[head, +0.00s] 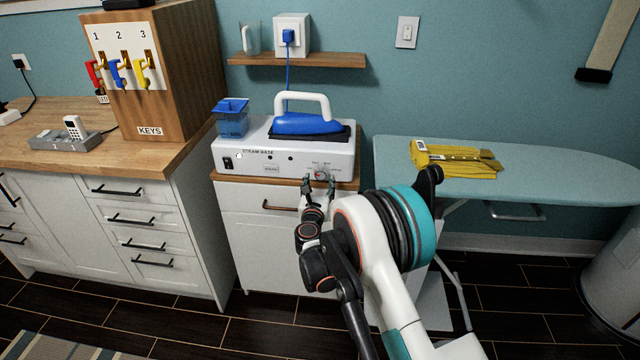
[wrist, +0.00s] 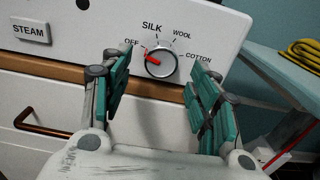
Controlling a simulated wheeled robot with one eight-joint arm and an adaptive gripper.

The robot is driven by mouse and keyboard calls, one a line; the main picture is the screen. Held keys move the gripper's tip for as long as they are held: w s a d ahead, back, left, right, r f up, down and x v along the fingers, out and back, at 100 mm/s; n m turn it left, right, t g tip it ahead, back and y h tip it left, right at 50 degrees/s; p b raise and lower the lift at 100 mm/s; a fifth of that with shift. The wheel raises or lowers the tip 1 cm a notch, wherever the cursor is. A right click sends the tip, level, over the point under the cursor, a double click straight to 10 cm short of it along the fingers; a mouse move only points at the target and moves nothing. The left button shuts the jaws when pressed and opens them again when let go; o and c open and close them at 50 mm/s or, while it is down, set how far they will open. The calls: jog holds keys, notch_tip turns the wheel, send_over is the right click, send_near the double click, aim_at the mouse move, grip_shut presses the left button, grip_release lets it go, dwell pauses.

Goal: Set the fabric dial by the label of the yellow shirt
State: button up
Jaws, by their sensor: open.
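The fabric dial (wrist: 160,65) is a round silver knob on the steam base front, with OFF, SILK, WOOL and COTTON around it. Its red pointer points left, to the OFF side. The dial also shows small in the head view (head: 321,174). My gripper (wrist: 158,72) is open, one finger pad on each side of the dial; I cannot tell whether they touch it. The yellow shirt (head: 465,160) lies folded on the ironing board, with a white label (head: 419,145) at its left end, too small to read. A corner of the shirt shows in the wrist view (wrist: 306,55).
The white steam base (head: 240,160) carries a blue iron (head: 305,123) and a blue water tank (head: 232,120). A STEAM button (wrist: 30,32) is left of the dial. The ironing board (head: 560,170) stands right. A key box (head: 185,80) stands on the left counter.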

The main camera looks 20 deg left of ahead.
aim_at(321, 174)
jog(key=shift+b+x, duration=0.3)
jog(key=shift+x, duration=1.15)
jog(key=c, duration=1.1)
jog(key=shift+o, duration=0.2)
